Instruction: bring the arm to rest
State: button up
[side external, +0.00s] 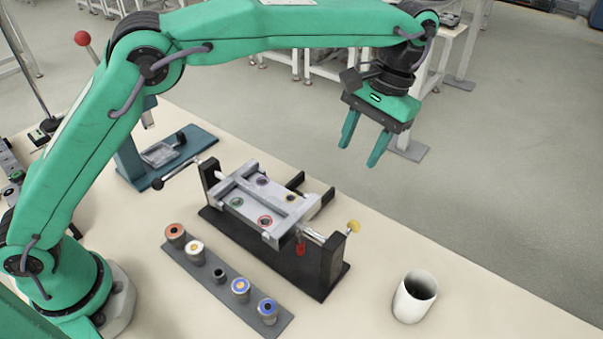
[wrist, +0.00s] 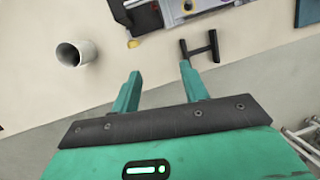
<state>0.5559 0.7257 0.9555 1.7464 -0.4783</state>
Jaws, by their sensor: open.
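My gripper (side external: 361,148) is high at the upper right in the side external view, beyond the back of the fixture and above the table's far edge. Its two green fingers are apart with nothing between them. In the wrist view my gripper (wrist: 158,82) also shows open and empty, with the table edge and floor behind it. My green arm reaches across the top of the side external view, well above the table.
A grey fixture (side external: 284,199) with coloured rings on its plate stands mid-table on a black base. A dark rack (side external: 218,283) with several ringed cylinders lies in front. A white cup (side external: 404,304) stands at right; it also shows in the wrist view (wrist: 86,50). A press-like stand (side external: 130,160) is behind.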

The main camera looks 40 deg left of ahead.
jog(key=s+a+r+t+h, duration=0.15)
jog(key=s+a+r, duration=0.25)
jog(key=a, duration=0.5)
jog(key=s+a+r+t, duration=0.2)
jog(key=s+a+r, duration=0.25)
jog(key=a, duration=0.35)
jog(key=s+a+f+t, duration=0.2)
jog(key=s+a+f, duration=0.1)
jog(key=s+a, duration=0.2)
jog(key=s+a+f+t, duration=0.3)
jog(key=s+a, duration=0.3)
jog(key=s, duration=0.3)
jog(key=shift+s+n, duration=0.15)
jog(key=shift+n, duration=0.25)
